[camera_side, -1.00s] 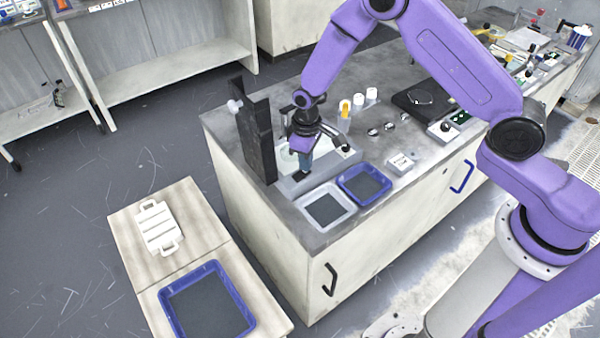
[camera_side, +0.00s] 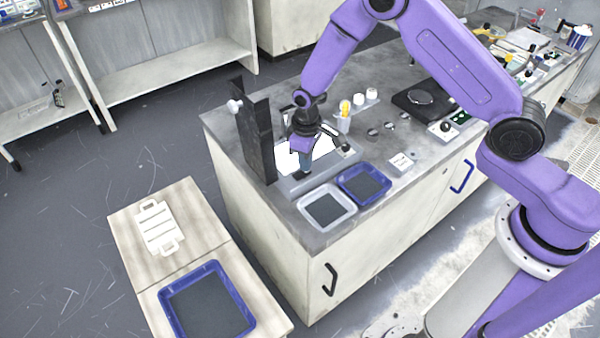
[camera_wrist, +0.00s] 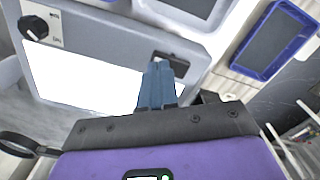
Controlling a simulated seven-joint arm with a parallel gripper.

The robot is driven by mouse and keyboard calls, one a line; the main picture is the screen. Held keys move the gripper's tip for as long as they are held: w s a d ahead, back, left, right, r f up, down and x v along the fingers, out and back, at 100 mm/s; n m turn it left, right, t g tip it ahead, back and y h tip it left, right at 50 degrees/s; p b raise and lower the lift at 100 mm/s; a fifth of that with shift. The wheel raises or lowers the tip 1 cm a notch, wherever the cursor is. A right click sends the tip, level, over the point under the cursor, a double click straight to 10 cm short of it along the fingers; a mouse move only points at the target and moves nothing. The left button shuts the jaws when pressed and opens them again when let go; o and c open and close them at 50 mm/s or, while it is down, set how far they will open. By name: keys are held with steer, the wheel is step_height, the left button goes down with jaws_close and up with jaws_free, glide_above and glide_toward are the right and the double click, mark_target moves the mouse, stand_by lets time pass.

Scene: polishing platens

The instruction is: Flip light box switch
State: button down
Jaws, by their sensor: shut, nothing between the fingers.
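The light box (camera_side: 287,187) is a grey box with a flat panel on the bench top, beside a dark upright plate. Its panel (camera_wrist: 85,75) glows plain white in the wrist view and also shows white in the side view (camera_side: 288,161). A black knob (camera_wrist: 34,28) sits on one corner of its frame. A dark switch recess (camera_wrist: 178,61) lies in the frame at the tips of my gripper (camera_wrist: 160,66), which partly hide it. My gripper, also in the side view (camera_side: 303,174), is shut and empty, pointing down at the box's front edge. I cannot tell whether the tips touch the switch.
A white tray (camera_side: 351,211) and a blue tray (camera_side: 385,188) stand close to the box at its front right. The dark upright plate (camera_side: 257,135) stands at its left. A magnifier-like ring (camera_wrist: 18,145) shows at lower left in the wrist view.

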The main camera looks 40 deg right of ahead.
steer(key=shift+r, duration=3)
steer(key=s+r+n, duration=0.3)
steer(key=s+r, duration=0.8)
steer(key=s, duration=0.3)
steer(key=s+d+r+n, duration=0.1)
steer(key=s+d+r, duration=0.2)
steer(key=s, duration=0.6)
steer(key=s+d+r+n, duration=0.2)
steer(key=s+d, duration=0.4)
steer(key=s, duration=0.3)
steer(key=shift+s+r+n, duration=0.3)
steer(key=shift+s+r, duration=0.05)
steer(key=shift+r, duration=0.15)
